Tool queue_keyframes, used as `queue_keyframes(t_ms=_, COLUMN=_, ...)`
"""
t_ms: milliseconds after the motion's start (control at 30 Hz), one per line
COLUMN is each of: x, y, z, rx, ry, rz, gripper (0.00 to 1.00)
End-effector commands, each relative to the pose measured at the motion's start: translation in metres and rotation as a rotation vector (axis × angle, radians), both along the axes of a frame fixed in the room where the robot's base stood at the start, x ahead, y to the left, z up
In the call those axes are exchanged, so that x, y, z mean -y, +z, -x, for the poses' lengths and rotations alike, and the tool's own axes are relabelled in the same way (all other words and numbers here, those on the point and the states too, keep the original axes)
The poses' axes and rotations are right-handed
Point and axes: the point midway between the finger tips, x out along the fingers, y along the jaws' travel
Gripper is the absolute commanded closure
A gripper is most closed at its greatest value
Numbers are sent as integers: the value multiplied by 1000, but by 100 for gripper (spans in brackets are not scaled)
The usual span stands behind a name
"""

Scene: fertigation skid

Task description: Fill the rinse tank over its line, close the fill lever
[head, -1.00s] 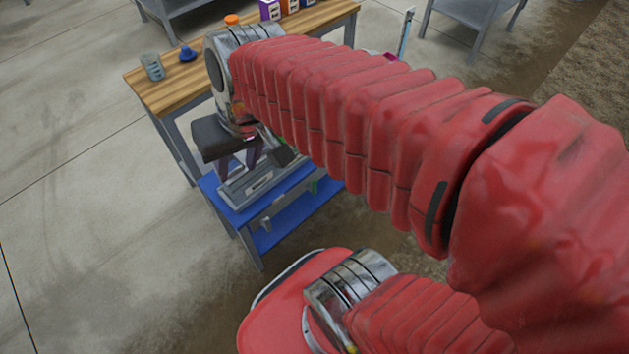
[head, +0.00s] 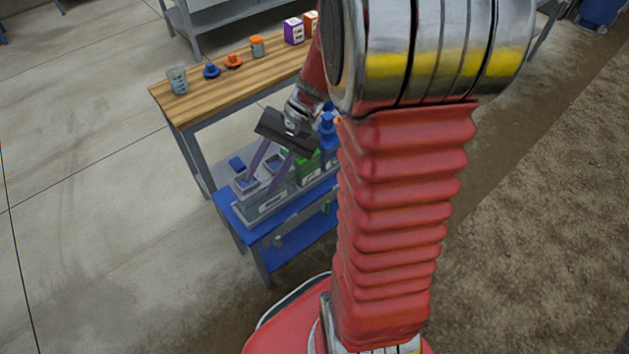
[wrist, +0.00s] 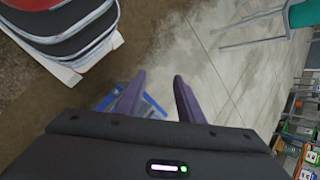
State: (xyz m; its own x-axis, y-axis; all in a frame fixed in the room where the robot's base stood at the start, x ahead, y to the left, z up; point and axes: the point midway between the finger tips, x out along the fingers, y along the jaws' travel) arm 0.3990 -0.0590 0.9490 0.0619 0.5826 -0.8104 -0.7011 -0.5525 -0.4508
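On the blue bench (head: 238,215) in the head view stands a long grey labelled unit (head: 270,202), with a small blue part (head: 237,162) at its left. A green container (head: 306,168) and a blue bottle-like container (head: 328,128) stand at its right. I cannot tell which is the rinse tank, and no fill lever or water level can be made out. My gripper (head: 262,178) points down over the grey unit, its two purple fingers apart. I cannot tell whether they touch it. The wrist view shows my gripper (wrist: 158,80) open, with nothing between the fingers.
A wooden-topped table (head: 215,98) stands behind the bench, carrying a grey cup (head: 177,80), a blue knob-like piece (head: 211,71), an orange one (head: 234,60), an orange-lidded jar (head: 257,46) and a purple box (head: 293,31). Concrete floor at the left is clear.

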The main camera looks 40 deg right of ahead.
Motion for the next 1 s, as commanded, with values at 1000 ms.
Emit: queue_keyframes(t_ms=1000, x=133, y=-158, z=-44, rx=-135, ry=-677, rz=-677, gripper=66)
